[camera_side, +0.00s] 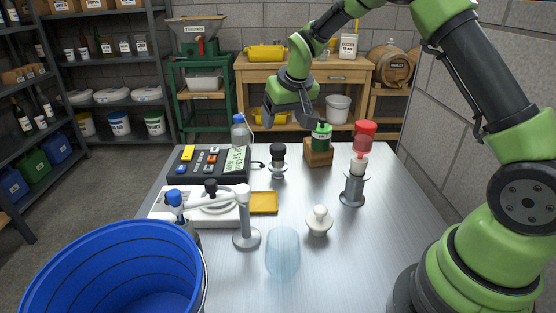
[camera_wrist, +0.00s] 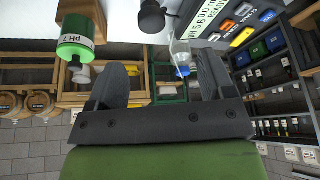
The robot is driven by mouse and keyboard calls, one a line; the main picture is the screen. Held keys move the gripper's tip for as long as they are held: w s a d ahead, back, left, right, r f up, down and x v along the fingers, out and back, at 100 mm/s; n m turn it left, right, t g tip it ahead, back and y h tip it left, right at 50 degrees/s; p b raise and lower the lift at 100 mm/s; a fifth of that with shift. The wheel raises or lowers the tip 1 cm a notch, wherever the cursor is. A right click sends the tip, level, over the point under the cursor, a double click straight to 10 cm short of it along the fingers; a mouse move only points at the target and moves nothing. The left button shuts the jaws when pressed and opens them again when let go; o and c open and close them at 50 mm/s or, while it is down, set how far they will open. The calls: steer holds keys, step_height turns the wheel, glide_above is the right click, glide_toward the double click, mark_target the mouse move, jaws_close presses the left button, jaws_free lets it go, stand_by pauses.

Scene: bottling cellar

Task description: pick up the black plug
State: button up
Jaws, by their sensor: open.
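A black, round-topped piece (camera_side: 278,150), which looks like the black plug, stands upright on a small metallic base near the middle of the steel table. In the wrist view a dark round piece (camera_wrist: 152,17), likely the same one, shows at the top edge, beyond the fingertips and partly cut off. My gripper (camera_side: 288,118) is open and empty, above and behind the black piece in the side view, clear of it. Its two dark fingers stand wide apart in the wrist view (camera_wrist: 162,66), with nothing between them.
A green pH bottle (camera_side: 321,137) in a wooden block (camera_side: 318,155) stands right of the black piece. A meter (camera_side: 205,165) and a clear bottle (camera_side: 240,132) are left. A red-topped stand (camera_side: 354,185), white knob (camera_side: 318,222), blue tumbler (camera_side: 283,253) and blue bucket (camera_side: 110,262) are nearer.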

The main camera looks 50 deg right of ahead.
mark_target(279, 146)
steer(key=x, duration=0.7)
steer(key=shift+d+f, duration=0.2)
steer(key=shift+d, duration=0.15)
steer(key=shift+d+x, duration=0.25)
steer(key=shift+x, duration=1.1)
steer(key=shift+d+x, duration=0.2)
steer(key=shift+x, duration=1.15)
steer(key=shift+w+r, duration=0.1)
steer(key=shift+r, duration=0.05)
steer(key=c, duration=1.1)
